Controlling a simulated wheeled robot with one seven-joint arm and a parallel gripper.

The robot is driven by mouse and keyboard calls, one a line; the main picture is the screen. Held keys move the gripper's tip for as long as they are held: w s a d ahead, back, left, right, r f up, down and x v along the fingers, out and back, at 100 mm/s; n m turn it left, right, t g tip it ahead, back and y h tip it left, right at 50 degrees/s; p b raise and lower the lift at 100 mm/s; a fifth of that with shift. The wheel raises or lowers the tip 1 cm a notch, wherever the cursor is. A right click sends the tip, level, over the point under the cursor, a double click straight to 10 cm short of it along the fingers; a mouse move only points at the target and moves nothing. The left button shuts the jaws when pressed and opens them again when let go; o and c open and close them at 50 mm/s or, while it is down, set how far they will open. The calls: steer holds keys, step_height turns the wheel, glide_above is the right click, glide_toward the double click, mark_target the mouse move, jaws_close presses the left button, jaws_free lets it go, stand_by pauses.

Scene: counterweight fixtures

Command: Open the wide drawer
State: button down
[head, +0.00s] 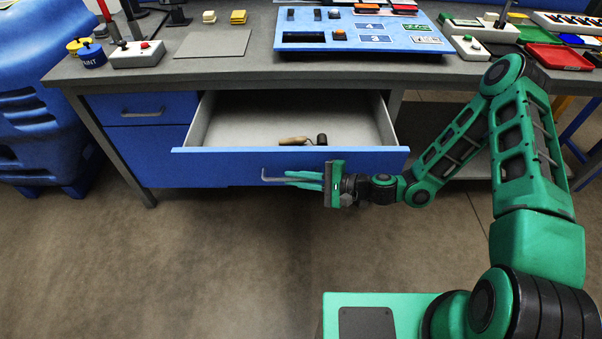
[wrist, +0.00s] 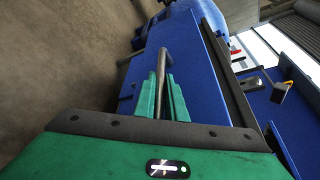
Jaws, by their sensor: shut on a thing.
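The wide drawer (head: 190,151) has a blue front and stands pulled out from under the grey workbench, with its pale inside showing. A hammer-like tool with a tan handle (head: 293,141) and a dark head lies in it. My gripper (head: 298,180) is at the right half of the drawer front, its green fingers shut on the bar handle (head: 270,179). In the wrist view the handle (wrist: 163,67) runs between the two green fingers (wrist: 163,95), beside the blue drawer front (wrist: 195,70). Part of the handle is hidden by the fingers.
A smaller blue drawer (head: 140,108) at the left is shut. The benchtop (head: 150,78) carries a blue panel (head: 360,35), a button box (head: 137,54) and a red tray (head: 558,57). The floor (head: 230,250) in front of the drawer is clear.

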steer(key=shift+d, duration=0.15)
steer(key=c, duration=1.8)
jaws_free()
steer(key=v, duration=1)
steer(key=shift+d, duration=0.35)
steer(key=shift+r, duration=0.1)
